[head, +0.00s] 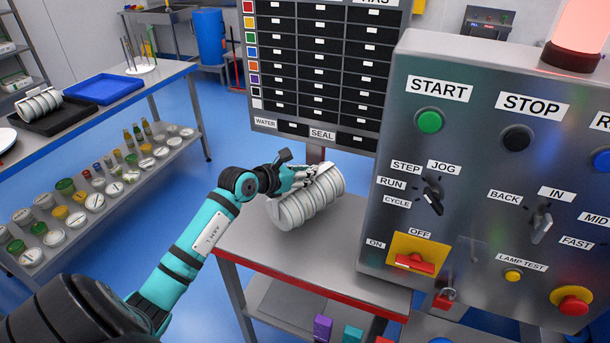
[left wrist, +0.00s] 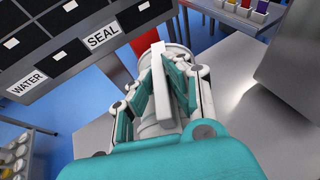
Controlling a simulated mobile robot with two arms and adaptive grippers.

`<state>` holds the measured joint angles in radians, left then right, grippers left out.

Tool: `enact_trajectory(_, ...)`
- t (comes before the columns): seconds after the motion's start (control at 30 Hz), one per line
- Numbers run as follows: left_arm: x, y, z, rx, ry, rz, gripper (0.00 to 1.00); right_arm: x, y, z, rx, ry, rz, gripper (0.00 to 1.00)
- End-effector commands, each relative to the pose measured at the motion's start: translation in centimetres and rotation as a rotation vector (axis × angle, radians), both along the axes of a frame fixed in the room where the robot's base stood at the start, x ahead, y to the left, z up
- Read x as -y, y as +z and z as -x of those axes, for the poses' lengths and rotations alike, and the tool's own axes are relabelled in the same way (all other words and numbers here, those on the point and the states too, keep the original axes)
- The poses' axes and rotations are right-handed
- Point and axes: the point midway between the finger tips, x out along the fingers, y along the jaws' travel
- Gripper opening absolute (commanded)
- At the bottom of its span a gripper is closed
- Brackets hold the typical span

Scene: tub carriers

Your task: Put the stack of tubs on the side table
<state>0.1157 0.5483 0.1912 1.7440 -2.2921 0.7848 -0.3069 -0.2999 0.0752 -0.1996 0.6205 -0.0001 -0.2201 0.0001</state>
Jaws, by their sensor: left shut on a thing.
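A stack of white tubs (head: 313,202), lying on its side in a carrier, is at the grey side table (head: 345,250) beside the control panel. My left gripper (head: 303,178) is shut on the carrier's pale bar handle. In the left wrist view, the bar (left wrist: 161,85) runs between the fingers of the gripper (left wrist: 166,72), with the tubs (left wrist: 150,128) behind, partly hidden by the fingers. I cannot tell whether the stack touches the tabletop or is slightly above it. My right gripper is not in view.
The control panel (head: 490,150) rises close to the right of the stack. A labelled board (head: 325,70) stands behind. The tabletop in front of the stack is clear. At left, a bench holds a black tray (head: 75,118) with another stack (head: 38,104) and a blue tray (head: 103,89).

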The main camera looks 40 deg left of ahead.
Motion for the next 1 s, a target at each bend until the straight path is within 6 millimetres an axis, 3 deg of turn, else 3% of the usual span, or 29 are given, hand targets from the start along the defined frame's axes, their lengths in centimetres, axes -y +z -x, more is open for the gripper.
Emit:
enact_trajectory(0.3,0.0,-2.5,-0.1,0.012,0.001,0.000,0.00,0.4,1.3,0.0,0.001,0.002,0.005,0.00)
enact_trajectory(0.63,0.0,-2.8,-0.1,0.013,0.001,-0.001,0.00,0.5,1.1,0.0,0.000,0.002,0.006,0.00)
enact_trajectory(0.67,0.1,-3.5,0.1,-0.003,-0.001,0.000,0.15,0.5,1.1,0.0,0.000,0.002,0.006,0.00)
enact_trajectory(0.83,0.1,-3.5,0.1,-0.003,-0.001,0.001,0.37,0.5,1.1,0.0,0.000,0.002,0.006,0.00)
enact_trajectory(1.0,0.1,-3.5,0.1,-0.003,-0.001,0.001,0.37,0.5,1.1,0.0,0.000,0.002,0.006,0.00)
